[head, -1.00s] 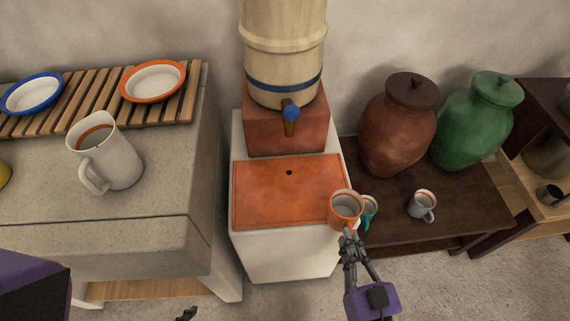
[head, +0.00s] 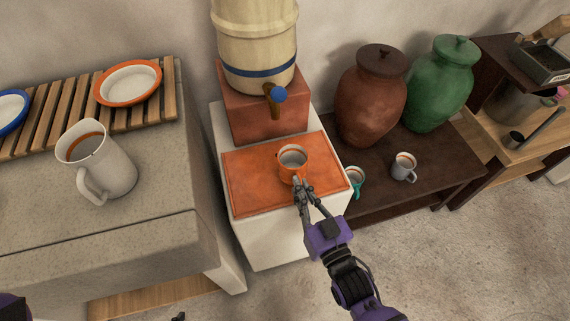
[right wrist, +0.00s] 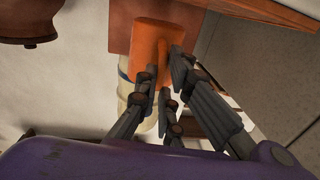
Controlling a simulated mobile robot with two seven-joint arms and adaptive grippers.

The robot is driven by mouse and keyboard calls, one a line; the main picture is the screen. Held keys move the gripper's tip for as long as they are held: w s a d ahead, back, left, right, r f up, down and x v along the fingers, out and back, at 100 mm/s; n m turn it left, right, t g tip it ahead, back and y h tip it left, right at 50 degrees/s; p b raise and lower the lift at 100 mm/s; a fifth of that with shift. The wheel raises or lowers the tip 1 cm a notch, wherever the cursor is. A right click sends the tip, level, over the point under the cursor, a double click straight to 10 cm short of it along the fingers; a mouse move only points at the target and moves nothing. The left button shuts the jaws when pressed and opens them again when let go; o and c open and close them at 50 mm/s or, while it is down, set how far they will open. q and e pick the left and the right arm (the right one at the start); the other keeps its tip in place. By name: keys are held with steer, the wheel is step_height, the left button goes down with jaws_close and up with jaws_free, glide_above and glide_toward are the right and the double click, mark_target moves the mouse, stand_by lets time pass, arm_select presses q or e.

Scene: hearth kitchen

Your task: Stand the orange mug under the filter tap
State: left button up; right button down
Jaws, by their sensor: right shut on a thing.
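The orange mug (head: 292,160) is upright in the head view, over the right part of the orange tray top (head: 250,193) below the filter. I cannot tell whether it touches the tray. My right gripper (head: 301,186) is shut on the mug's near side, at its handle. In the right wrist view the fingers (right wrist: 165,90) close on the handle of the orange mug (right wrist: 150,45). The filter tap (head: 276,95), with a blue knob, is behind the mug and slightly to its left. My left gripper shows only as a small dark tip (head: 178,317) at the bottom edge.
A white pitcher (head: 110,165) stands on the left counter. The tray's left part is clear.

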mark_target(284, 162)
steer(key=x, duration=0.9)
steer(key=shift+a, duration=0.1)
steer(key=shift+w+a+f, duration=0.1)
steer(key=shift+w+f, duration=0.05)
steer(key=shift+f, duration=0.7)
steer(key=shift+w+f, duration=0.2)
steer(key=shift+f, duration=0.7)
steer(key=shift+f, duration=0.1)
steer(key=c, duration=1.9)
jaws_free()
steer(key=shift+f, duration=0.1)
steer(key=shift+r, duration=0.25)
steer(key=v, duration=1.2)
steer(key=shift+b, duration=0.3)
